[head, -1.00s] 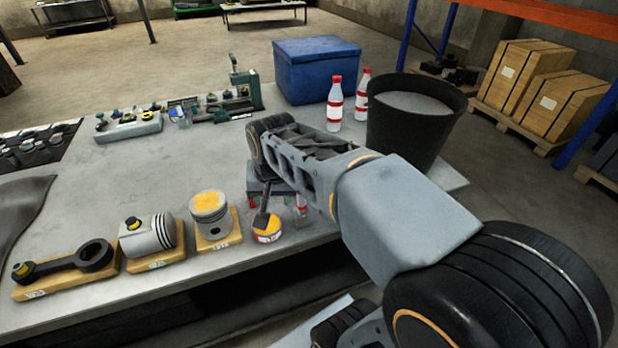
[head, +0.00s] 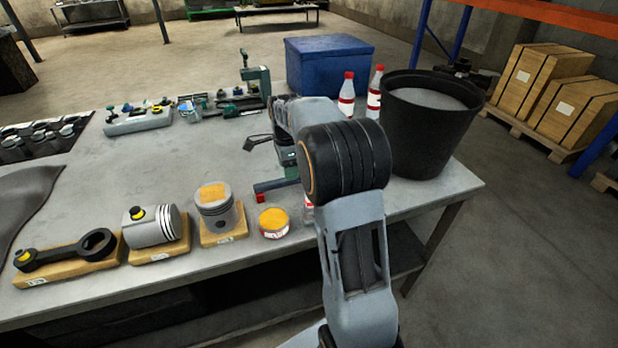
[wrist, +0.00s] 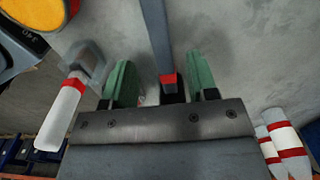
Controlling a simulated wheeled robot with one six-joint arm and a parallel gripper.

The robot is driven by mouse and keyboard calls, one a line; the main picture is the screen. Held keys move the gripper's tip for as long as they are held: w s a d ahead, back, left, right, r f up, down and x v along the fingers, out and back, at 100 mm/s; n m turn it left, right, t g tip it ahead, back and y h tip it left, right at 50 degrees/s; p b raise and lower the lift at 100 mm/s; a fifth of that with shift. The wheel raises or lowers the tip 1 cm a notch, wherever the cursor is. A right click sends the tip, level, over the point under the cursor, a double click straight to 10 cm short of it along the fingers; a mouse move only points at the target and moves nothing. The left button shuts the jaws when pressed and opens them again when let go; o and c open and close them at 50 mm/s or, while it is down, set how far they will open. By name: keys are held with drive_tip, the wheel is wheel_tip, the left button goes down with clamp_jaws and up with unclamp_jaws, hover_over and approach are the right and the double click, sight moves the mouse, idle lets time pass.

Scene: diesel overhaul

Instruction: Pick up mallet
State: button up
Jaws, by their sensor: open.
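The mallet lies on the grey bench. In the wrist view it shows as a long grey bar (wrist: 156,30) with a red and black end between my fingers; the rest is hidden. In the head view its grey bar and red end (head: 260,198) show beside the yellow-topped tin (head: 273,222), partly behind my arm. My gripper (wrist: 160,64) is open, with one green finger on each side of the bar. I cannot tell whether either finger touches it. In the head view my gripper (head: 286,160) is mostly hidden by my arm.
Two red-capped bottles (head: 347,94) and a black bucket (head: 428,130) stand at the right. A piston (head: 215,210) on a wooden block is left of the tin. The bench's middle (head: 160,165) is clear.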

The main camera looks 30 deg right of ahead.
sight(289, 183)
drive_tip(key=shift+w+f, duration=0.1)
drive_tip(key=shift+f, duration=3.45)
clamp_jaws()
drive_tip(key=shift+r, duration=0.1)
